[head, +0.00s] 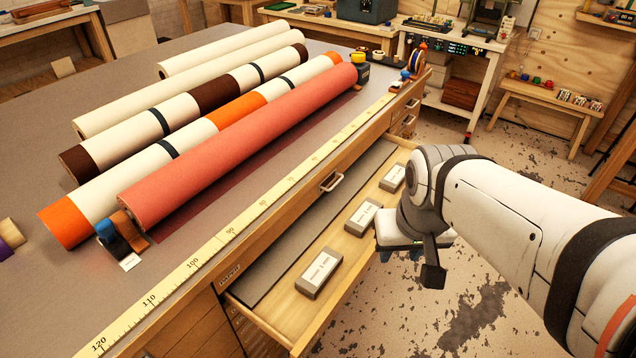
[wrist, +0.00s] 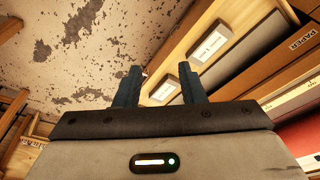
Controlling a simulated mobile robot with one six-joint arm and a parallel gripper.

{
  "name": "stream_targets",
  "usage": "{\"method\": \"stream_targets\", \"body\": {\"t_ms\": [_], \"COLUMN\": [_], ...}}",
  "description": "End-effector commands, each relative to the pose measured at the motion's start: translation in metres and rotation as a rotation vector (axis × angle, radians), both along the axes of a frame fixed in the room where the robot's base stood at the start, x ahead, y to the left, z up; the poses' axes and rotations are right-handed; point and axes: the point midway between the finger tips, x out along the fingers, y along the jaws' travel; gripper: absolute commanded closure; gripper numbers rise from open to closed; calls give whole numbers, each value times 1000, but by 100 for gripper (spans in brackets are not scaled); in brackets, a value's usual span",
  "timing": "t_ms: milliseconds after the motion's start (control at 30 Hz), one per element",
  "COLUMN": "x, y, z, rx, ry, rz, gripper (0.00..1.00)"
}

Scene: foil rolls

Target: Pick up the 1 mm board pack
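Three grey board packs with white labels lie in a row in the open drawer in the head view: a near one (head: 319,273), a middle one (head: 363,217) and a far one (head: 393,178). The label print is too small to tell which is 1 mm. My gripper (head: 400,254) hangs just right of the drawer's outer edge, beside the middle pack and apart from it. In the wrist view my gripper (wrist: 160,82) has its two dark fingers spread with nothing held. One pack (wrist: 163,90) shows beyond the gap between them, another (wrist: 208,45) farther right.
The wooden drawer (head: 262,321) is pulled out from under the worktable (head: 40,300). Several long rolls, including a red one (head: 240,145), lie on the tabletop. A yellow measuring strip (head: 190,265) runs along its edge. Open floor (head: 480,300) lies right of the drawer.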

Motion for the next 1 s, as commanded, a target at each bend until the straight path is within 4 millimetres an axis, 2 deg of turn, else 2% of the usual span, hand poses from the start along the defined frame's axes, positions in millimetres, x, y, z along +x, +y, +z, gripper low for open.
{"method": "stream_targets", "body": {"t_ms": [33,167,267,367,500,700,800,1000], "x": [0,6,20,43,74,102,109,113], "y": [0,4,20,36,69,114,129,139], "z": [0,-5,-17,-38,-75,-126,-142,-161], "rx": [0,4,12,21,28,31,33,34], "ry": [0,10,28,54,81,99,98,98], "rz": [0,-22,-75,-177,-345,-545,-609,-662], "gripper": [61,51,42,34,23,23,23,23]}}
